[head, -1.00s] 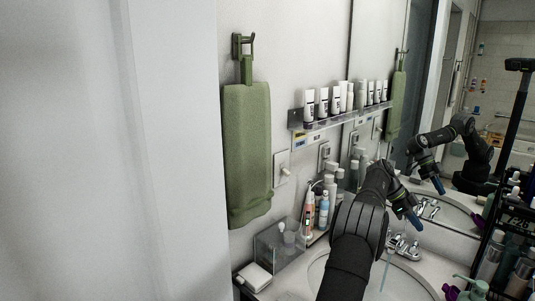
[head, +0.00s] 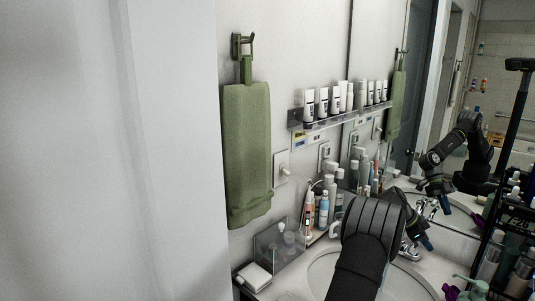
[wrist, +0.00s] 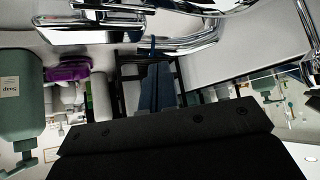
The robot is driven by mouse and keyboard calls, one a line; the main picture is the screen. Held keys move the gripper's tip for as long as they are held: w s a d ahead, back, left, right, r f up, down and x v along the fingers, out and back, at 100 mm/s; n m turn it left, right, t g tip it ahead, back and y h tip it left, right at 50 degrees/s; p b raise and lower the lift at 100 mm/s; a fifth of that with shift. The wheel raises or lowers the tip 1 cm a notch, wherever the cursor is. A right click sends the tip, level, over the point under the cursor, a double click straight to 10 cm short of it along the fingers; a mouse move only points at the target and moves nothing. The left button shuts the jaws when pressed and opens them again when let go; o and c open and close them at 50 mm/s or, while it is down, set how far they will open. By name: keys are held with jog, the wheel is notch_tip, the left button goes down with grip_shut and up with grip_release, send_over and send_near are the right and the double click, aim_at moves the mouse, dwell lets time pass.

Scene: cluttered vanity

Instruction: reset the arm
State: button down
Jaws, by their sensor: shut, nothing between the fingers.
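My gripper (head: 428,243) is low over the sink, in front of the faucet in the head view. My own arm partly hides it. In the wrist view its blue fingers (wrist: 155,88) are together with nothing held between them. The chrome faucet (head: 409,250) is close by in the head view, and large chrome parts (wrist: 180,40) fill the top of the wrist view. I cannot tell whether the gripper touches the faucet. The sink basin (head: 322,270) lies below the arm.
Bottles (head: 323,208) and a clear box (head: 277,246) stand left of the sink. A green soap bottle (head: 474,290) and a dark rack (head: 510,245) crowd the right. A shelf (head: 330,123) of tubes and a green hanging towel (head: 247,150) are on the wall. The mirror is behind.

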jog(key=shift+w+d+r+n+t, duration=0.1)
jog(key=shift+w+d+n+t, duration=0.1)
jog(key=shift+d+n+t, duration=1.1)
jog(key=shift+w+d+n+t, duration=0.15)
jog(key=shift+d+n+t, duration=0.7)
jog(key=shift+n, duration=0.75)
jog(key=shift+a, duration=0.1)
